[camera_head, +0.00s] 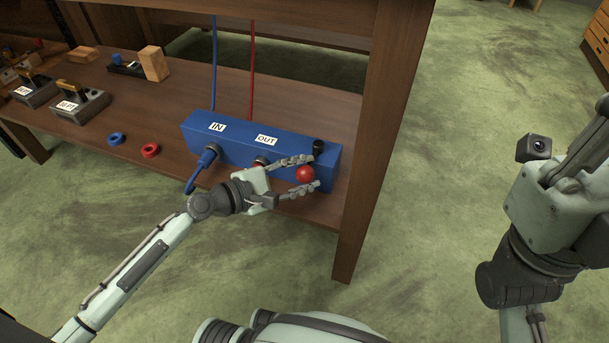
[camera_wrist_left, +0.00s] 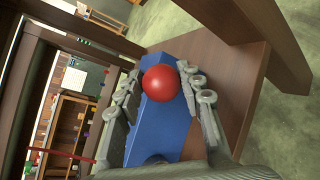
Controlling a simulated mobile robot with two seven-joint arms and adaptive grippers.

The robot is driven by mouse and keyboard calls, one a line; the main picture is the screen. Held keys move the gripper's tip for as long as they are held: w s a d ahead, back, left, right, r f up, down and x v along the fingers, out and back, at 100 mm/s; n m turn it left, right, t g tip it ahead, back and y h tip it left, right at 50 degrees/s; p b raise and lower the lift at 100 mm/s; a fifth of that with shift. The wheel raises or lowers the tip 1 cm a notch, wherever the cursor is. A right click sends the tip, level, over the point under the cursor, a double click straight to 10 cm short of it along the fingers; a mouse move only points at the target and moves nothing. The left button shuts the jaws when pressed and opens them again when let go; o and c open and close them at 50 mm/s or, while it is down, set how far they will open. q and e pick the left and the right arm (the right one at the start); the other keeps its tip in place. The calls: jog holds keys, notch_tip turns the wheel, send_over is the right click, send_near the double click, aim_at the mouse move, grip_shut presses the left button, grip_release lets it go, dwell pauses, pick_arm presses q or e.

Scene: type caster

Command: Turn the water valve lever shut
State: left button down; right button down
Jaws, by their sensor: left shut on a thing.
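The blue valve box (camera_head: 228,142) sits on the wooden bench, with IN and OUT labels on top. A red ball knob (camera_head: 305,175), which looks like the lever's end, shows at the front of its right end. My left gripper (camera_head: 313,174) has its fingers on either side of this knob and is shut on it. In the left wrist view, the red knob (camera_wrist_left: 161,83) sits between the fingertips, over the blue box (camera_wrist_left: 165,133). The lever's shaft is hidden. My right gripper (camera_head: 597,118) is at the right edge, partly cut off, away from the box.
A blue hose (camera_head: 197,172) plugs into the box front. A blue ring (camera_head: 116,139) and a red ring (camera_head: 150,150) lie left of the box. A wooden post (camera_head: 380,130) stands close on its right. Tools lie at the back left. Open floor lies right of the post.

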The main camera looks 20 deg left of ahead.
pick_arm(q)
jog(key=shift+s+d+f, duration=0.15)
jog(key=shift+f, duration=0.1)
dwell(0.3)
jog(key=c, duration=1)
grip_release()
jog(key=shift+c, duration=0.2)
jog(key=shift+r, duration=0.1)
jog(key=v, duration=1.2)
